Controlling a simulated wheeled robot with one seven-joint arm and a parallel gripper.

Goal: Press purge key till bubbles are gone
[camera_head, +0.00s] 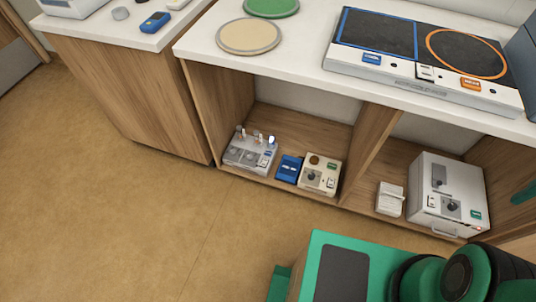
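No key can be read as the purge key at this size, and no bubbles can be made out. In the head view, a grey unit (250,152) with several small upright parts and a blue key stands on the low shelf. A beige unit (320,174) with a dark dial and a green key stands to its right. A white box-shaped unit (449,193) with a dark knob and a green key stands in the right bay. A wide white panel unit (426,60) on the counter has a blue key (372,59) and an orange key (471,84). My gripper is not in view.
A blue box (288,168) sits between the grey and beige units. A white stack (390,198) stands left of the white unit. A beige disc (249,36) and green disc (271,6) lie on the counter (290,62). The floor (130,220) at left is clear.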

